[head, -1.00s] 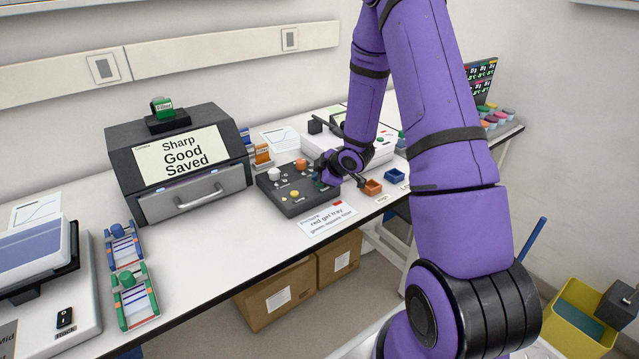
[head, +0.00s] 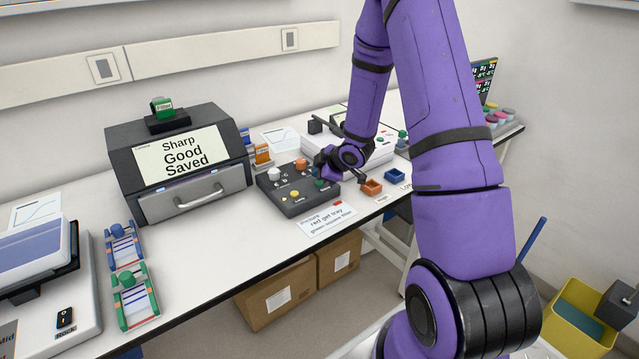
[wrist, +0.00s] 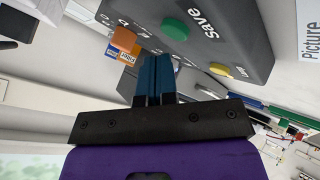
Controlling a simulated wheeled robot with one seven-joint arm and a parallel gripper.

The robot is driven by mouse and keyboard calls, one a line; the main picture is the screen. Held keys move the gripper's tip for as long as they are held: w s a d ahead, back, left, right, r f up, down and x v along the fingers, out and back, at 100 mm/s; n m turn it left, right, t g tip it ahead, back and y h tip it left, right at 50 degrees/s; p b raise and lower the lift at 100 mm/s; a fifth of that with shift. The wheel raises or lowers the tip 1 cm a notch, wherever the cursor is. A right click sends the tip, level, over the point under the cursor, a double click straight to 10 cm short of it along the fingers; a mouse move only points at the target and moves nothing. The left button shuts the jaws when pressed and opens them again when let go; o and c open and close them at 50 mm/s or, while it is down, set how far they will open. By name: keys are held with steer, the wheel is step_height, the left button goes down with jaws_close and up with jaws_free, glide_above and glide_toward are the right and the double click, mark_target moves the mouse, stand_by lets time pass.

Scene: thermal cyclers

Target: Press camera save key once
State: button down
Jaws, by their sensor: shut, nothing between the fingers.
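The camera control box (head: 296,205) is dark grey, with orange, white and yellow keys on top. The camera unit (head: 196,192) stands to its left, and its screen (head: 180,158) reads "Sharp Good Saved". In the wrist view the green save key (wrist: 175,30) sits beside the word "Save" on the box (wrist: 228,62). My gripper (wrist: 154,62) is shut and empty, its blue fingers just short of the key in the picture, apparently apart from it. In the head view my gripper (head: 321,172) is over the right part of the box, partly hiding it.
A white card (head: 327,219) naming the red gel tray lies in front of the box. Gel racks (head: 133,296) stand at the left. Cardboard boxes (head: 280,295) are under the table.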

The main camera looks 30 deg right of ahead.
mark_target(319, 184)
steer(key=shift+r, duration=2.55)
steer(key=shift+r, duration=0.1)
steer(key=s+a+r+m+h, duration=0.2)
steer(key=s+r, duration=0.2)
steer(key=r, duration=0.3)
steer(key=s+a+r+m+g+h, duration=0.1)
steer(key=s+r+m, duration=0.2)
steer(key=r, duration=0.4)
steer(key=s+a+r+m+h, duration=0.2)
steer(key=s+r, duration=0.2)
steer(key=r, duration=0.3)
steer(key=s+a+r+m+g+y, duration=0.1)
steer(key=s+a+r, duration=0.1)
steer(key=s, duration=0.5)
steer(key=s+a+r+m+g+y, duration=0.1)
steer(key=s+a, duration=0.3)
steer(key=s, duration=0.4)
steer(key=s+a+r+m, duration=0.2)
steer(key=s+a+r, duration=0.1)
steer(key=s, duration=0.5)
steer(key=shift+a+r+m+g+y, duration=0.2)
steer(key=shift+a+m+g+y, duration=0.2)
steer(key=shift+a, duration=0.1)
